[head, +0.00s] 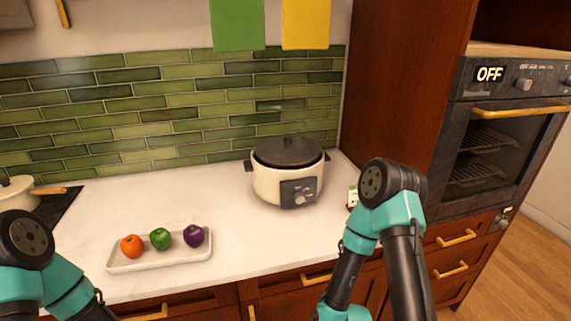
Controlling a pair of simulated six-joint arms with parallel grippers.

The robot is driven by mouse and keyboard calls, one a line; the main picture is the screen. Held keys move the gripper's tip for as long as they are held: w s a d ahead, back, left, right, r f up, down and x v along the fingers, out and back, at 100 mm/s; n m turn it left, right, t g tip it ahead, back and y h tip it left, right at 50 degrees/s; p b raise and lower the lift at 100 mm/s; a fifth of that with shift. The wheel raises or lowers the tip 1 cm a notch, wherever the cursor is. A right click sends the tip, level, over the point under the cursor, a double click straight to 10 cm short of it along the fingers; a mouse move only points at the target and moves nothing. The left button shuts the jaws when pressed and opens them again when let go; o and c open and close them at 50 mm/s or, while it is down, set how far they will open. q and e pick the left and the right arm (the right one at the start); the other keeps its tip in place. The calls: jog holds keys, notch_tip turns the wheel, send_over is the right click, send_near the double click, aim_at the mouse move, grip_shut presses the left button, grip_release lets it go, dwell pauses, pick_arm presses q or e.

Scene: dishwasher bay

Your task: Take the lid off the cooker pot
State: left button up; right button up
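The cooker pot (268,188) is cream white and round, with a dark control panel and knobs on its front. It stands on the white counter near the back right, against the green tiles. Its dark lid (286,153) sits on top of the pot and has a small knob handle in its middle. My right arm is in view in front and to the right of the pot, apart from it in the picture. My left arm is at the lower left corner, far from the pot. Neither gripper shows; both are below the frame.
A white tray (160,258) with an orange, a green and a purple vegetable lies at the front left. Another pot (18,193) stands on a dark hob at the far left. A small white item (352,196) is partly hidden by my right arm. An oven (510,135) is right.

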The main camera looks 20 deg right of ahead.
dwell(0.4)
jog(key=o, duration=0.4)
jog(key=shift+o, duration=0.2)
